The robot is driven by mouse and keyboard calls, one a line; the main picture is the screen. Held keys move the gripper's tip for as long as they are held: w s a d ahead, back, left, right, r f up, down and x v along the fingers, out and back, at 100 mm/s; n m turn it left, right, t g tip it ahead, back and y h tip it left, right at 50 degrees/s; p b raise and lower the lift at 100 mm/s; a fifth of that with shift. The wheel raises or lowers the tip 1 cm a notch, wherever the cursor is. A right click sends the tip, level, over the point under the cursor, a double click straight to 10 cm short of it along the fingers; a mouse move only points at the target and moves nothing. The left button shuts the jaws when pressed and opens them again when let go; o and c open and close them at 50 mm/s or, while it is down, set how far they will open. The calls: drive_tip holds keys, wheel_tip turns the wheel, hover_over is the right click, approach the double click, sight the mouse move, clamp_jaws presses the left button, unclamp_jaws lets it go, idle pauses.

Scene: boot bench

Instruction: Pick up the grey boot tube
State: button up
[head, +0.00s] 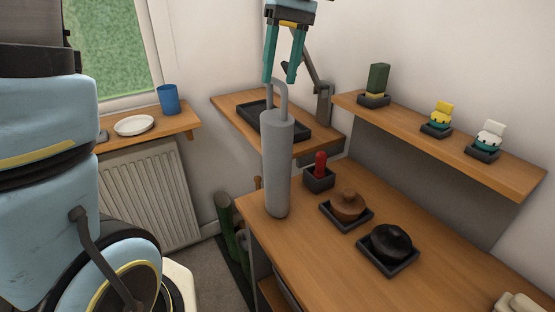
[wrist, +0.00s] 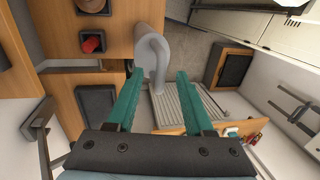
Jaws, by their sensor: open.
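The grey boot tube (head: 277,165) stands upright near the left corner of the wooden bench in the head view. It is a tall grey cylinder with a hooped handle (head: 284,97) on top. My gripper (head: 279,79) points down above the tube, its two teal fingers apart at the height of the handle's top. In the wrist view, the grey tube (wrist: 150,48) shows beyond the fingertips, with its handle in the gap of my open gripper (wrist: 158,74). The fingers hold nothing; whether one touches the handle I cannot tell.
The bench (head: 300,247) also bears a red-handled item (head: 320,165), a brown knobbed item (head: 348,205) and a black one (head: 390,242) in trays. A shelf (head: 515,180) with small items is at right. A corner shelf with a black tray (head: 297,127) is behind the tube.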

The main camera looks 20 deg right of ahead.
drive_tip(key=shift+a+f, duration=0.2)
drive_tip(key=shift+f, duration=0.5)
drive_tip(key=shift+a+f, duration=0.15)
drive_tip(key=shift+f, duration=0.55)
drive_tip(key=shift+c, duration=0.3)
clamp_jaws()
